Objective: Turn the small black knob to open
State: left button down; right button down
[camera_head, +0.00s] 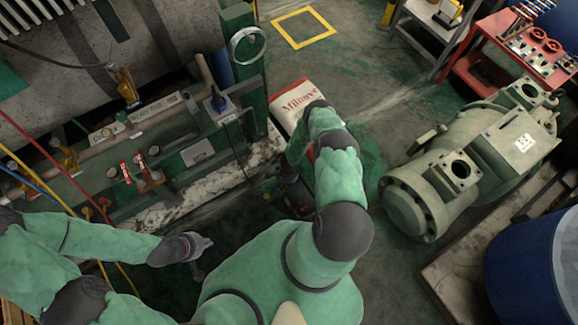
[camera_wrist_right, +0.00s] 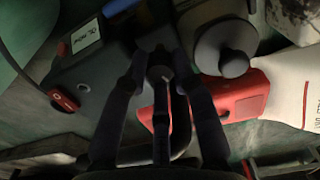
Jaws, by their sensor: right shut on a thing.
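In the right wrist view, the dark fingers of my right gripper (camera_wrist_right: 160,62) are closed around a small black knob (camera_wrist_right: 159,74) on a dark machine. The fingers hide most of it, so its turned position cannot be told. The machine's dark grey housing (camera_wrist_right: 88,68) bears a white label and a red switch. In the head view, my right gripper (camera_head: 288,180) is low beside the white-and-red container, largely hidden by my arm. My left gripper (camera_head: 200,244) hangs in front of the pipe rack, away from the machine; its fingers are too small to read.
A white container with red lettering (camera_head: 297,98) stands beyond my right arm. The pipe rack with valves (camera_head: 190,150) is at left. A large green compressor (camera_head: 470,165), a red cart (camera_head: 535,45) and a blue drum (camera_head: 530,265) are at right. Floor between is open.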

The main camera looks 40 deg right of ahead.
jog(key=n, duration=1)
jog(key=shift+n, duration=2.1)
jog(key=c, duration=1)
grip_release()
